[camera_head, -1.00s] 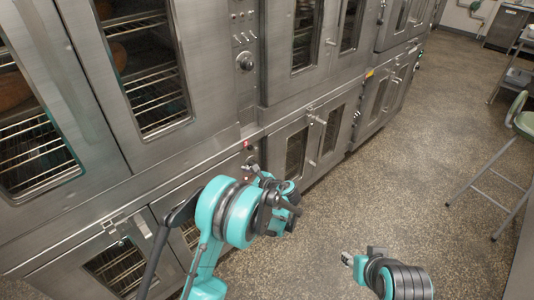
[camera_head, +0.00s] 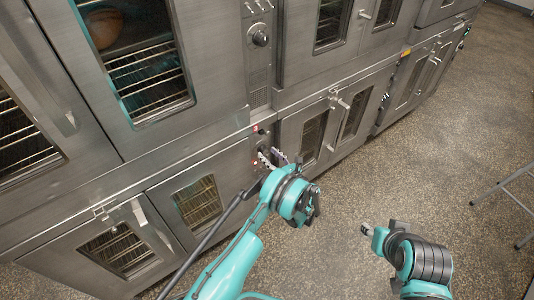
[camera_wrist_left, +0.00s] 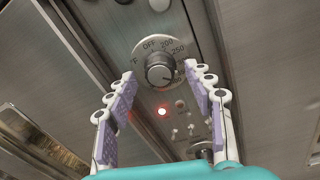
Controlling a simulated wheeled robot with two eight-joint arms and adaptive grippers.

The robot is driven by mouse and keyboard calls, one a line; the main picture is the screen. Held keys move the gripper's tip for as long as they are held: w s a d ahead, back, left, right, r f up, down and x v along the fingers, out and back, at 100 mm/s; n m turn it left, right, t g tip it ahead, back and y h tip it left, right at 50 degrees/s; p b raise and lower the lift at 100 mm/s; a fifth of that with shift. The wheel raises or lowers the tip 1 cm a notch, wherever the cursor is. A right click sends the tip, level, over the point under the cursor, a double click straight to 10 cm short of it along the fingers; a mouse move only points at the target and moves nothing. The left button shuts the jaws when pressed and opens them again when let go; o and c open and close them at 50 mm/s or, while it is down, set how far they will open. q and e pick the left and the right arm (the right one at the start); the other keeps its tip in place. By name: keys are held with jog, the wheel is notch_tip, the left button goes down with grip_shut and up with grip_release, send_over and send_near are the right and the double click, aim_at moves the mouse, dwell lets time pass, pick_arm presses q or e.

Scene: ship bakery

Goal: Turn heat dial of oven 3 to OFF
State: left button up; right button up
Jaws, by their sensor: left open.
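A black heat dial (camera_wrist_left: 160,70) with a silver rim sits on a steel control panel in the left wrist view. Its scale shows OFF at the top, with 200 and 250 to the right. A red light (camera_wrist_left: 162,112) glows just below it. My left gripper (camera_wrist_left: 156,88) is open, its two purple-padded fingers on either side of the dial and apart from it. In the head view the left gripper (camera_head: 273,157) is at the lower oven's panel and covers much of it. My right gripper (camera_head: 366,229) hangs over the floor at lower right, its fingers too small to judge.
Steel ovens with glass doors line the left and back. Another dial (camera_head: 260,39) sits on the upper panel. Door handles (camera_head: 338,100) stick out to the right of my left gripper. Speckled floor (camera_head: 430,160) is open at right, with metal stool legs (camera_head: 505,190).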

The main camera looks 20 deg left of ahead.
pick_arm(q)
jog(key=shift+x, duration=1)
jog(key=c, duration=1.2)
jog(key=shift+o, duration=0.2)
